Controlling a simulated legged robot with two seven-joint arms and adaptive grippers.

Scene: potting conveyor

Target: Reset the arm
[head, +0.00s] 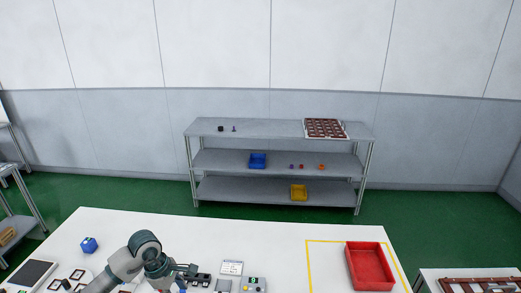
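My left arm comes in from the lower left over the white table (220,228). Its gripper (188,269) points to the right, above the table's near part. The fingers are small and dark against dark things behind them, so I cannot tell whether they are open or shut, or whether they hold anything. My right arm and gripper are not in view.
Near the gripper are a white card (232,268) and a grey device (253,285). A red tray (369,267) stands right, by yellow lines. A shelf (275,130) stands behind. The table's middle back is clear.

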